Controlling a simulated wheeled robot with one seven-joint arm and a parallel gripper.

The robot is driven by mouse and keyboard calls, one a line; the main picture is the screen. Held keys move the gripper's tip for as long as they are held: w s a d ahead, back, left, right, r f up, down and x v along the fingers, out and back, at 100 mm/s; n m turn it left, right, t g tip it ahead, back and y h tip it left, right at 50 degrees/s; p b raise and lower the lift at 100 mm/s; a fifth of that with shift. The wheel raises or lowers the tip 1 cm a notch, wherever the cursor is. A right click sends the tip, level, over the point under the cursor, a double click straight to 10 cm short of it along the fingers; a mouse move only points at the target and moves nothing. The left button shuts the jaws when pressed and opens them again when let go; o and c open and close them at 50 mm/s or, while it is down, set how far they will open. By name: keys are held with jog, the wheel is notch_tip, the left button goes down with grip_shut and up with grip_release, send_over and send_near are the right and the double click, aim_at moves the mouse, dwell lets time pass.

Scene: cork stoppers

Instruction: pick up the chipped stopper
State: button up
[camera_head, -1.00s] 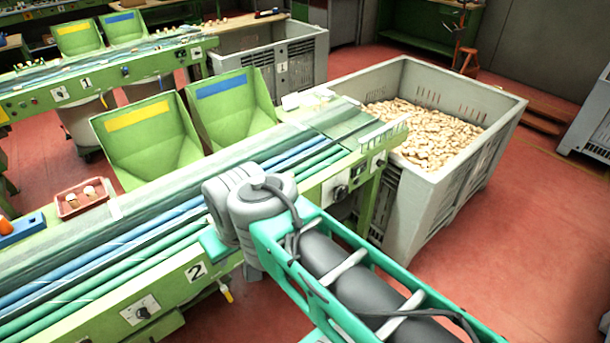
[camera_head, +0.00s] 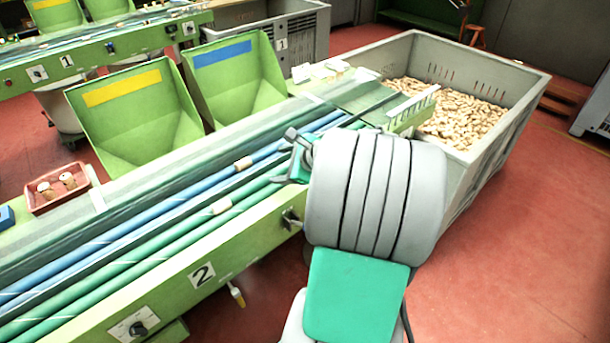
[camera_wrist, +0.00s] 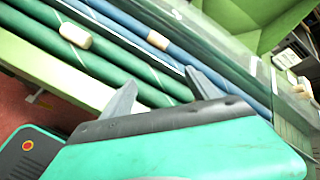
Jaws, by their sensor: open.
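Two pale cork stoppers lie on the roller lines of the conveyor. One stopper (camera_head: 221,206) is on the green rollers nearer the front edge; it also shows in the wrist view (camera_wrist: 75,35). The other stopper (camera_head: 243,163) is on the blue rollers farther back, and also shows in the wrist view (camera_wrist: 158,40). I cannot tell which is chipped. My gripper (camera_wrist: 161,81) is open over the rollers, with both dark fingers apart and nothing between them. In the head view my gripper (camera_head: 287,157) is right of both stoppers, partly hidden by my wrist.
A small red tray (camera_head: 33,208) with a few stoppers sits on the conveyor's left side. Two green hoppers (camera_head: 140,125) stand behind the rollers. A grey bin (camera_head: 465,185) full of corks stands at the right. Red floor is open at the right.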

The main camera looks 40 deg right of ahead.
jog(key=s+d+f+m+t, duration=0.1)
jog(key=d+m, duration=0.2)
jog(key=s+d+f+m+t+h+b, duration=0.1)
jog(key=d+m, duration=0.2)
jog(key=d, duration=0.1)
jog(key=s+d+f+m+t+h+b, duration=0.1)
jog(key=s+d+m, duration=0.1)
jog(key=d+m, duration=0.2)
jog(key=shift+d+f, duration=0.25)
jog(key=shift+f, duration=0.1)
jog(key=shift+w+d+m, duration=0.2)
jog(key=shift+w+m, duration=0.1)
jog(key=x, duration=0.7)
jog(key=shift+b, duration=0.3)
jog(key=shift+r, duration=0.1)
jog(key=c, duration=1.4)
